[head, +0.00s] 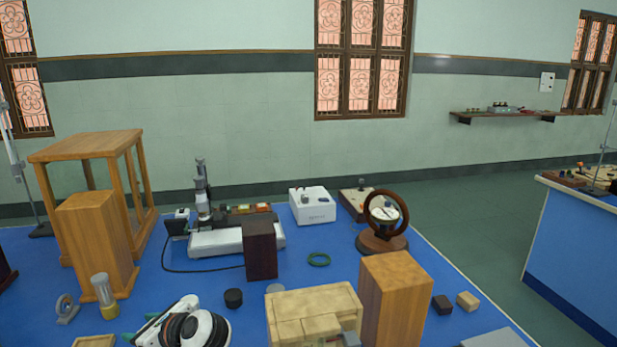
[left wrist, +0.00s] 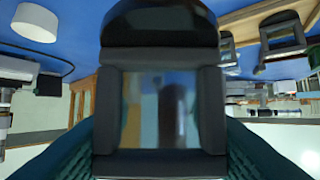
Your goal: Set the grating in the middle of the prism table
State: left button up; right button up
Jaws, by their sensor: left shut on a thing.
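The grating (left wrist: 160,110) fills the middle of the left wrist view. It is a clear, square plate in a thick dark frame, and blurred shapes show through it. My left gripper (head: 158,318) is low in the head view, left of the middle, over the near part of the blue bench. It is shut on the grating; its teal ribbed fingers (left wrist: 160,150) flank the frame in the left wrist view. In the head view my wrist hides most of the grating. I cannot make out the prism table for certain in either view. My right gripper is not in view.
The blue bench (head: 330,290) is crowded. A black cylinder (head: 233,297) and a dark block (head: 260,250) stand beyond my gripper. A beige wooden box (head: 315,305) and a tall wooden block (head: 393,300) stand to its right, another tall block (head: 95,243) to its left.

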pick_arm(q)
jog(key=s+d+m+t+h, duration=0.8)
jog(key=s+d+m+h, duration=0.2)
jog(key=d+m+h, duration=0.2)
jog(key=shift+s+d+r+m, duration=0.4)
jog(key=shift+d+m, duration=0.3)
jog(key=shift+d, duration=0.2)
